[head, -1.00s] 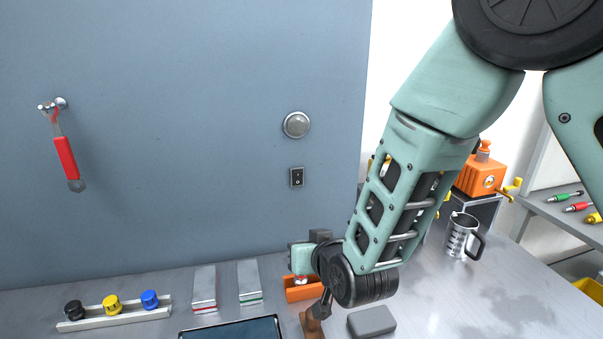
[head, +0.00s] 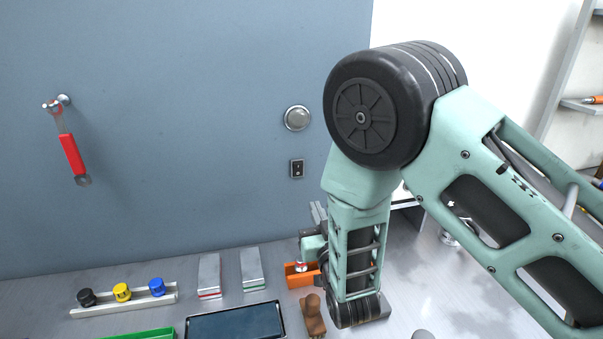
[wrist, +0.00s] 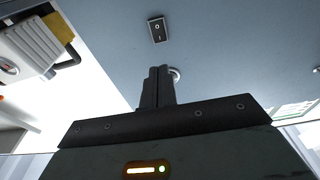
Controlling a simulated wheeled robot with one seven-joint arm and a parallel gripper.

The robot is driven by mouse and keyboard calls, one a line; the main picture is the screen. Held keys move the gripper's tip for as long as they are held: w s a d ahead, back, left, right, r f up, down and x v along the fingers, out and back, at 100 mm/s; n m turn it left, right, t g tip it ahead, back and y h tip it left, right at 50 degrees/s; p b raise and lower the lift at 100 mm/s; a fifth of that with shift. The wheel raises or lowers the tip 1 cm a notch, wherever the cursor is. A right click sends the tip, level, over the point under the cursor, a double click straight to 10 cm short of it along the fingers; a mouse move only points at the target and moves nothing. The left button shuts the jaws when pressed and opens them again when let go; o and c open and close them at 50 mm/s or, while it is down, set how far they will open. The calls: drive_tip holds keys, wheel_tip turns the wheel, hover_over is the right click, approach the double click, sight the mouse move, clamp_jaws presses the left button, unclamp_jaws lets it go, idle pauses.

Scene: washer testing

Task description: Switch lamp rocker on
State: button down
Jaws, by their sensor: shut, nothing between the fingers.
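The lamp rocker (head: 297,168) is a small black switch on the blue-grey wall panel. Above it is a round grey lamp (head: 297,118), which shows no glow. In the wrist view the rocker (wrist: 157,29) shows O and I marks and stands beyond my fingertips, apart from them. My gripper (wrist: 158,72) is shut and empty. In the head view my gripper (head: 318,212) is below and to the right of the rocker, partly hidden by my arm. Which side of the rocker is pressed in is unclear.
A red-handled tool (head: 72,155) hangs on the panel at left. On the bench are a rail with coloured knobs (head: 125,303), an orange block (head: 297,278), a dark tablet (head: 235,322) and a brown item (head: 313,315). The panel around the rocker is clear.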

sight(299, 166)
drive_tip(key=p+x, duration=0.6)
drive_tip(key=x, duration=0.6)
drive_tip(key=shift+w+r+p, duration=0.2)
drive_tip(key=shift+w+p, duration=0.1)
drive_tip(key=shift+w, duration=0.05)
drive_tip(key=shift+w+a, duration=0.1)
drive_tip(key=shift+w, duration=0.55)
drive_tip(key=shift+w+r, duration=0.1)
drive_tip(key=shift+w, duration=0.05)
drive_tip(key=shift+g+h, duration=0.3)
